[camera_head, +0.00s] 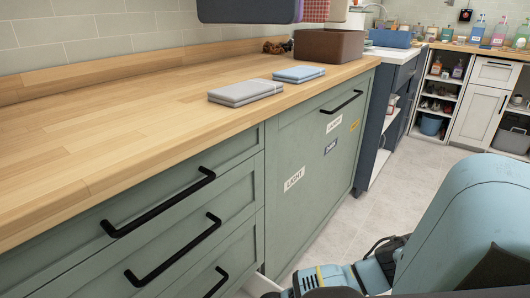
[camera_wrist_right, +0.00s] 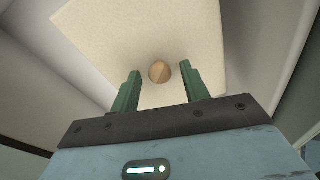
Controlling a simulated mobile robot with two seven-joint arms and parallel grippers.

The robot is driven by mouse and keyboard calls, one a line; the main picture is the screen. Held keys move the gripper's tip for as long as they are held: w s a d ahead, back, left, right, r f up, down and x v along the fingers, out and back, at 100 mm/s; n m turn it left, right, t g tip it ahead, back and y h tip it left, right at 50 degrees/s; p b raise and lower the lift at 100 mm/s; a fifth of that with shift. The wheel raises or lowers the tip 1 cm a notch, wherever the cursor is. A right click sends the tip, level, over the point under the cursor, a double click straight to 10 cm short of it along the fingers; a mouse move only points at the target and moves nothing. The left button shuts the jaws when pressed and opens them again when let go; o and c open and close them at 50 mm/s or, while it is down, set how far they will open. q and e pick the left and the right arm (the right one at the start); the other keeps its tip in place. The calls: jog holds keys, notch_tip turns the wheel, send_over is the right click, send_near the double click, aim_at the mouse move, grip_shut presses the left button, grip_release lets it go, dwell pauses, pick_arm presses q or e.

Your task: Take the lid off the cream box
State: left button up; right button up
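The cream box's lid (camera_wrist_right: 115,40) fills the upper middle of the right wrist view as a flat, pale, speckled square. A round wooden knob (camera_wrist_right: 160,71) stands on it. My right gripper (camera_wrist_right: 160,68) is open, with one green finger on each side of the knob and a visible gap on both sides. I cannot tell how far the fingertips are above the lid. The box's sides are hidden under the lid. In the head view my right arm reaches down at the lower right; the box is not visible there. My left gripper is in no view.
Pale walls (camera_wrist_right: 262,45) surround the lid in the wrist view. A wooden counter (camera_head: 110,115) holds a grey folded towel (camera_head: 245,92), a blue one (camera_head: 298,74) and a brown box (camera_head: 330,46). Green cabinets with black handles stand below; the floor (camera_head: 385,205) is clear.

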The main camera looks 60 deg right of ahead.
jog(key=c, duration=0.9)
grip_shut()
notch_tip(320, 180, up, 10)
jog(key=p, duration=0.4)
